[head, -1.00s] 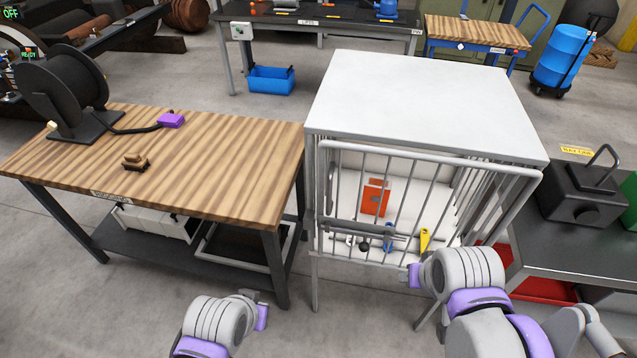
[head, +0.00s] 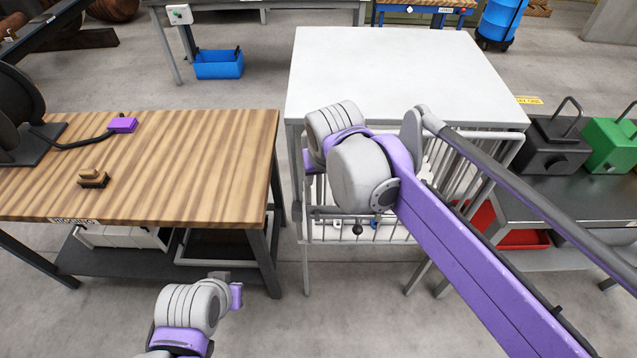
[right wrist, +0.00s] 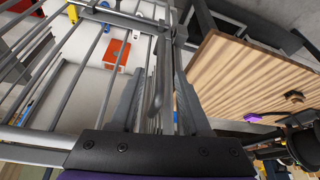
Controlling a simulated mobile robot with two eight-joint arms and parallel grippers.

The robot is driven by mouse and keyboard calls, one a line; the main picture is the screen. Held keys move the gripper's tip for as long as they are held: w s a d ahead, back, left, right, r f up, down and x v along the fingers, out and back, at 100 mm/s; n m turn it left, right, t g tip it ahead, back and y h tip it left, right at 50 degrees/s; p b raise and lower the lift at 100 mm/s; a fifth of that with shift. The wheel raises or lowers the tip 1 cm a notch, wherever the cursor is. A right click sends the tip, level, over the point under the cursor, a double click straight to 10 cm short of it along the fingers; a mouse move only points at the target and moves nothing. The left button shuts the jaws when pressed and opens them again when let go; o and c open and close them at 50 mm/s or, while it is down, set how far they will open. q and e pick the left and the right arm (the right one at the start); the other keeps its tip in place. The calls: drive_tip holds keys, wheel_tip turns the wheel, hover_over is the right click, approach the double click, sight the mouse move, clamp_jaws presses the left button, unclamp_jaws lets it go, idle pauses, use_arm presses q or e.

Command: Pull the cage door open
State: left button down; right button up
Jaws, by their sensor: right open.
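The barred cage door (head: 335,240) forms the front of a white-topped cage (head: 400,65) in the head view and looks closed. A dark knob (head: 357,230) shows on its latch bar. My right arm reaches across the door and hides much of it. My right gripper (head: 308,166) is at the door's left side; its fingertips are unclear there. In the right wrist view my right gripper (right wrist: 156,88) is open, with a grey upright handle-like bar (right wrist: 154,98) between its fingers; contact cannot be told. My left gripper (head: 236,288) is low, apart from the cage, its jaws unclear.
A wooden-topped workbench (head: 180,165) stands left of the cage, with a gap of floor between. A dark side table (head: 580,195) with black and green items stands right. An orange object (right wrist: 115,52) lies inside the cage. Floor in front of the cage is clear.

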sight(320, 182)
drive_tip(key=x, duration=0.5)
drive_tip(key=shift+w+a+f, duration=0.1)
drive_tip(key=shift+f, duration=0.2)
clamp_jaws()
idle(1.1)
